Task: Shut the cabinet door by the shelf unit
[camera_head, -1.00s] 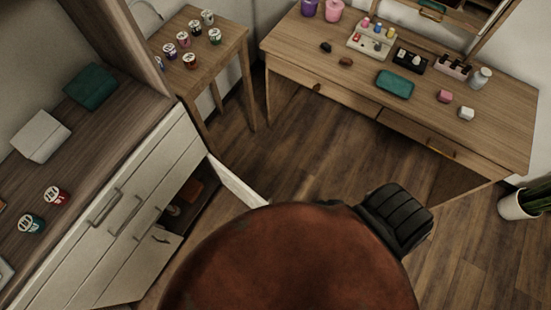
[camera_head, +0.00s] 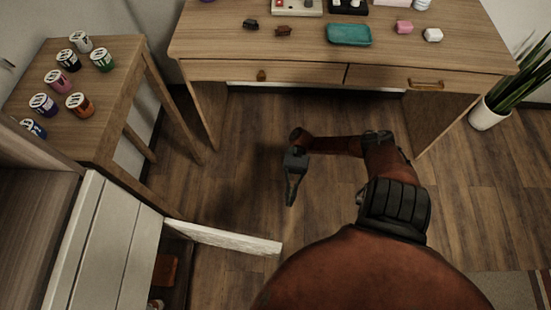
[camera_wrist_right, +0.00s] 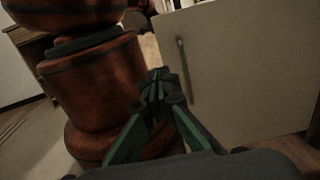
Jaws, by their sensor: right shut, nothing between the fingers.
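The white cabinet door (camera_head: 225,239) stands open at the lower left of the head view, sticking out from the white cabinet (camera_head: 105,245) towards the right. In the right wrist view the door's flat face (camera_wrist_right: 235,75) with a vertical handle (camera_wrist_right: 185,70) fills the right side. My right gripper (camera_head: 290,200) is shut and empty, beyond the door's free edge and apart from it in the head view. In the right wrist view its fingertips (camera_wrist_right: 158,80) appear in front of my body, just left of the door face. My left gripper is not in view.
A desk (camera_head: 300,72) with drawers stands at the back. A small wooden table (camera_head: 110,115) with several jars is at the left. An orange-brown item (camera_head: 165,270) lies inside the cabinet. A potted plant (camera_head: 488,112) is at the right. The wooden floor between is clear.

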